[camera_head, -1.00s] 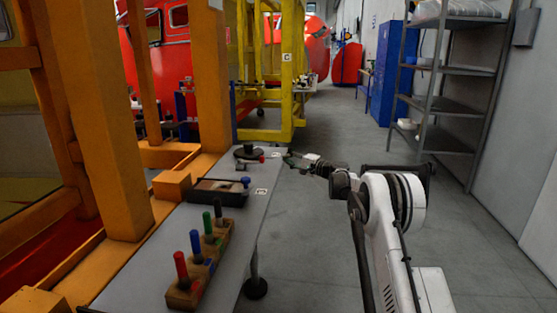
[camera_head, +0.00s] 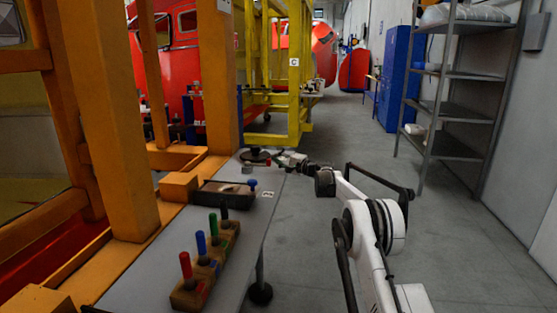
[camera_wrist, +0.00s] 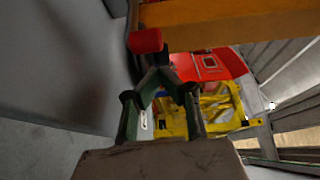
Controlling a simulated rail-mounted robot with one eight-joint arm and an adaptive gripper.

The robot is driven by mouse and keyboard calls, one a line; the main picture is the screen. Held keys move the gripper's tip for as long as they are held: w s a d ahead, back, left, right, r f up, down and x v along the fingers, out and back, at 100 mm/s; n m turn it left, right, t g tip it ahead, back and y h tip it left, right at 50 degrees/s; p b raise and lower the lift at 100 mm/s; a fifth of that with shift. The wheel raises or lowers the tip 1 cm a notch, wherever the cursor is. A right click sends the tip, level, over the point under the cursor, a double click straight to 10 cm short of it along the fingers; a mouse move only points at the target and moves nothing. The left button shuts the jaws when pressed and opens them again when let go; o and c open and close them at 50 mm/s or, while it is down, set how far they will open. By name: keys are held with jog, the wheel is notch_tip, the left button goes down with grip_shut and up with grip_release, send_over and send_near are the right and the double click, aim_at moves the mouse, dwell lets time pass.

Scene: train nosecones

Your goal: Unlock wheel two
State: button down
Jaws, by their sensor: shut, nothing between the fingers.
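A dark, flat wheel (camera_head: 255,155) lies near the far end of the grey table in the head view. A small red knob (camera_head: 268,162) shows at its right side. My gripper (camera_head: 283,161) is at the right of the wheel, low over the table's far right edge; at this size I cannot tell if it touches. In the wrist view the red knob (camera_wrist: 145,41) is large, just beyond and above my gripper's fingertips (camera_wrist: 160,74). The green fingers come together with nothing between them. A dark part beside the knob is only partly in view.
The grey table (camera_head: 150,270) also bears a black box (camera_head: 225,192) with a blue knob (camera_head: 252,183) and a wooden block (camera_head: 190,298) with several coloured handles. Orange posts (camera_head: 110,130) stand left. A grey shelf (camera_head: 455,110) stands right. The floor between is clear.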

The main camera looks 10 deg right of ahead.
jog(key=shift+s+a, duration=0.35)
jog(key=shift+s, duration=0.2)
jog(key=shift+s+a, duration=0.3)
jog(key=shift+s, duration=0.25)
jog(key=shift+s+d+h, duration=0.15)
jog(key=shift+s+h, duration=0.05)
jog(key=shift+h, duration=0.1)
